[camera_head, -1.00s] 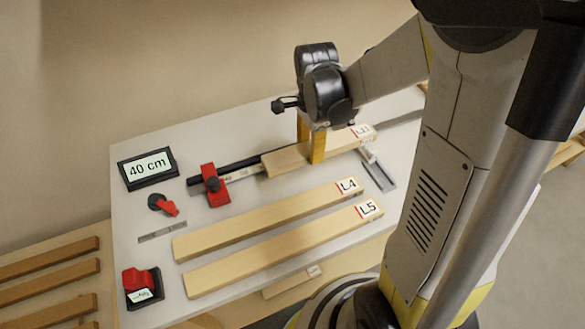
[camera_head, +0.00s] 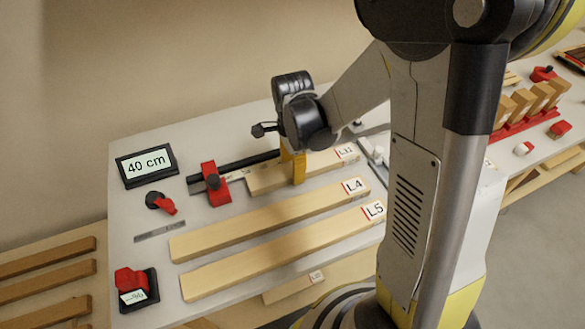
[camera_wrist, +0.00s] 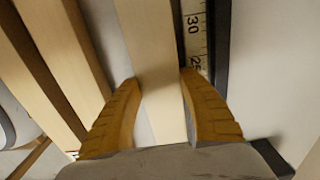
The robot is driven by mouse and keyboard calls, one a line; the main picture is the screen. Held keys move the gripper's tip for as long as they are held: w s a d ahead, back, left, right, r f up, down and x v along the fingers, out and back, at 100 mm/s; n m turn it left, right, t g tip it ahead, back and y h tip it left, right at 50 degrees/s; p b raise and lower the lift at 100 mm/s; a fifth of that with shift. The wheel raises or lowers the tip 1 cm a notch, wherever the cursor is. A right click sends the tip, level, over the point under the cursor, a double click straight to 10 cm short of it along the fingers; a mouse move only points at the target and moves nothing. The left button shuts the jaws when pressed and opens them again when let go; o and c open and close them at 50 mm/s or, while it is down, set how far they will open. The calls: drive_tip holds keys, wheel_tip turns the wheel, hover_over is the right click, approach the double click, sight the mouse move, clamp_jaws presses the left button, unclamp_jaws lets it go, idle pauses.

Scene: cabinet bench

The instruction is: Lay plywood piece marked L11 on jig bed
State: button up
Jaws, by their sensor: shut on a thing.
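A pale plywood piece (camera_head: 325,163) has an end label that is too small to read surely; it looks like L11. My gripper (camera_head: 293,174) has its yellow fingers closed across the piece's middle. In the wrist view my gripper (camera_wrist: 160,92) has one finger on each side of the piece (camera_wrist: 150,45). The piece lies beside and roughly parallel to the jig's black fence (camera_head: 245,161) and its scale (camera_wrist: 195,35). The red stop (camera_head: 213,184) is just left of the piece's left end. I cannot tell whether the piece touches the bed.
Plywood pieces marked L4 (camera_head: 270,220) and L5 (camera_head: 282,252) lie in front. A 40 cm display (camera_head: 147,164), a red-handled knob (camera_head: 161,203) and a red device (camera_head: 134,289) are at the left. Another bench (camera_head: 540,105) with wooden blocks stands at the right.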

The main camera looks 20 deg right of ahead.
drive_tip(key=o, duration=1.3)
drive_tip(key=shift+f, duration=0.1)
drive_tip(key=shift+o, duration=0.2)
wheel_tip(320, 180, up, 12)
drive_tip(key=p, duration=0.5)
drive_tip(key=s+a+r+n+t, duration=0.1)
drive_tip(key=s+r+n+t, duration=0.6)
drive_tip(key=n, duration=1.1)
drive_tip(key=s+r, duration=0.3)
drive_tip(key=s, duration=0.1)
drive_tip(key=shift+a, duration=0.25)
drive_tip(key=shift+f, duration=0.1)
